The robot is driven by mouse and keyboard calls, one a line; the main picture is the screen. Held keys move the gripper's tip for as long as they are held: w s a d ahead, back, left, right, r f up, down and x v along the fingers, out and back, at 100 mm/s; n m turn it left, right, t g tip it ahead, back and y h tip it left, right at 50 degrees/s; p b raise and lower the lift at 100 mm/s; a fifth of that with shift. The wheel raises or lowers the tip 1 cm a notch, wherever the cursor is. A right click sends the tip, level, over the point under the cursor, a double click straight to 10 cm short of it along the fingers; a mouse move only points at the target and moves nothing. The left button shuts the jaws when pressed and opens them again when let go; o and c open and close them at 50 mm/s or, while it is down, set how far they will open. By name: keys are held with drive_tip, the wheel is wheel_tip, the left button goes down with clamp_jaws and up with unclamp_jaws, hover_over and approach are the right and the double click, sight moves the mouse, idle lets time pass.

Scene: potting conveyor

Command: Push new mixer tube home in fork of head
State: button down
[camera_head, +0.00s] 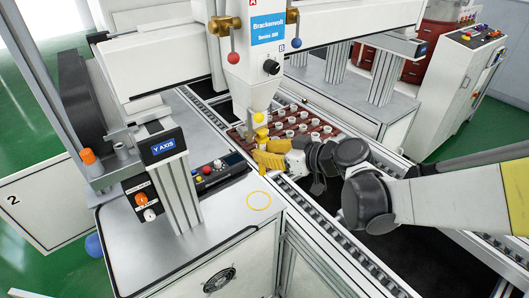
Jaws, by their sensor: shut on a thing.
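The white dispensing head (260,75) hangs over the conveyor and tapers to a narrow lower end. A small yellow part (259,117) and an upright yellowish piece (256,134) show just under that end; I cannot make out the fork or tell these parts apart clearly. My gripper (266,160), with yellow fingers, comes in from the right, close below the head. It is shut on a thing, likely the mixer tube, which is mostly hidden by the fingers. How deep the tube sits in the fork cannot be told.
A brown tray (318,137) with several small pale cups stands on the conveyor behind my gripper. The Y AXIS post (175,190) and a control box (222,175) stand to the left. Valve levers (233,58) hang beside the head.

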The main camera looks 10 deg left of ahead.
drive_tip(key=shift+w+a, duration=0.6)
drive_tip(key=shift+a, duration=0.15)
drive_tip(key=c, duration=1.4)
unclamp_jaws()
drive_tip(key=shift+o, duration=0.2)
drive_tip(key=v, duration=1.2)
drive_tip(key=shift+r, duration=0.1)
drive_tip(key=s+d+f+m+h, duration=0.1)
drive_tip(key=s+d+m+h, duration=0.3)
drive_tip(key=d, duration=0.4)
drive_tip(key=s+d+f+m+t+h, duration=0.1)
drive_tip(key=s+d+f+m+h, duration=0.1)
drive_tip(key=s+d+m+h, duration=0.2)
drive_tip(key=s+d+f+m+h, duration=0.2)
drive_tip(key=s+d+m+h, duration=0.2)
drive_tip(key=s+d, duration=0.3)
drive_tip(key=d+m, duration=0.1)
drive_tip(key=d, duration=0.4)
